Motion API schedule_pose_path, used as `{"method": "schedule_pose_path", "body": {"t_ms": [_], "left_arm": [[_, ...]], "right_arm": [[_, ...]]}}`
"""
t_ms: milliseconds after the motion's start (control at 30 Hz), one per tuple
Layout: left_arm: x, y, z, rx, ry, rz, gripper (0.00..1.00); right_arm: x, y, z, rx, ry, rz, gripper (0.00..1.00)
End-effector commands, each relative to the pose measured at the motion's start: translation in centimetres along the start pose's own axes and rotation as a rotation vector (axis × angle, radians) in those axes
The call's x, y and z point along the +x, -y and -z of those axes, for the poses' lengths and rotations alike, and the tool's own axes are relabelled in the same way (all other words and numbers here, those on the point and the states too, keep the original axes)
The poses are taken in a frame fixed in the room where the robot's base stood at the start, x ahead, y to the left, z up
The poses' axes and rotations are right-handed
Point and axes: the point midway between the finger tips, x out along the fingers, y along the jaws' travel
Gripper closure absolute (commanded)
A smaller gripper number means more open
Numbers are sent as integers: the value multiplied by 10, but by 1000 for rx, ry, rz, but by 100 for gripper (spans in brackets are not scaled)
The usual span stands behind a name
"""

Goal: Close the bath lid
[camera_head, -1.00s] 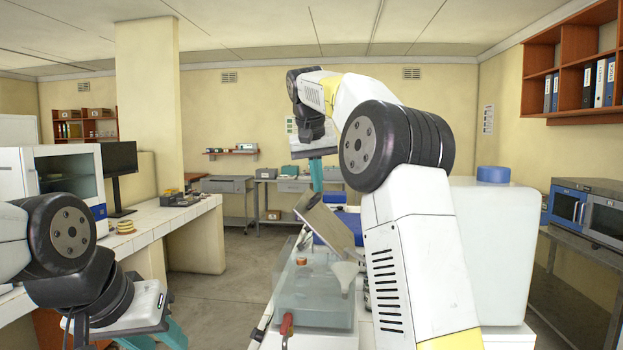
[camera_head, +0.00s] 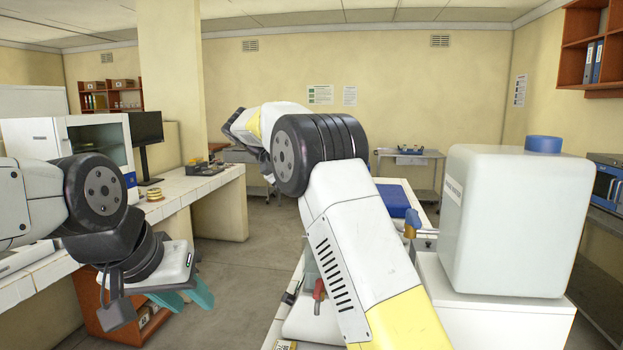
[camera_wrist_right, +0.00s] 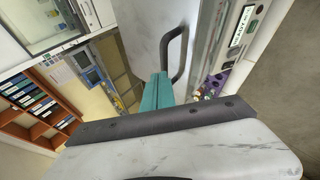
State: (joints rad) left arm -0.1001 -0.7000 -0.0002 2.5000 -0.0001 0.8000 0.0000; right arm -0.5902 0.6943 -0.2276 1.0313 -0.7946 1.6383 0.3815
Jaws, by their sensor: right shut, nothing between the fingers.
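In the right wrist view, a pale panel with a dark bar handle (camera_wrist_right: 178,48) fills the upper middle; it looks like the bath lid (camera_wrist_right: 145,35). My right gripper (camera_wrist_right: 157,80) has its teal fingers together and empty beside the handle; I cannot tell whether they touch the panel. In the head view my right arm hides this gripper, the lid and most of the bath. A red tap handle (camera_head: 319,290) shows at the bath's near left. My left gripper (camera_head: 160,297), teal-fingered, is open and empty near the left bench, away from the bath.
A large white container with a blue cap (camera_head: 515,220) stands right of my right arm. A blue object (camera_head: 395,198) lies behind the arm. The tiled bench (camera_head: 190,195) at left holds a monitor (camera_head: 146,130) and a cabinet. Floor (camera_head: 240,275) is clear between.

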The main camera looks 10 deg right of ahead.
Motion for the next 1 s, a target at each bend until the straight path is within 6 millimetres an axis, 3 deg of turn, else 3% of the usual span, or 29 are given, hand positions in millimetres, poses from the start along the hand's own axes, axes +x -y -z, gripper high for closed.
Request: {"method": "schedule_pose_path", "body": {"t_ms": [433,833,1000], "left_arm": [[0,0,0,0,0,0,64],[0,0,0,0,0,0,64],[0,0,0,0,0,0,64]], "right_arm": [[8,17,0,1,-1,0,100],[8,16,0,1,-1,1,100],[6,5,-2,2,0,1,100]]}}
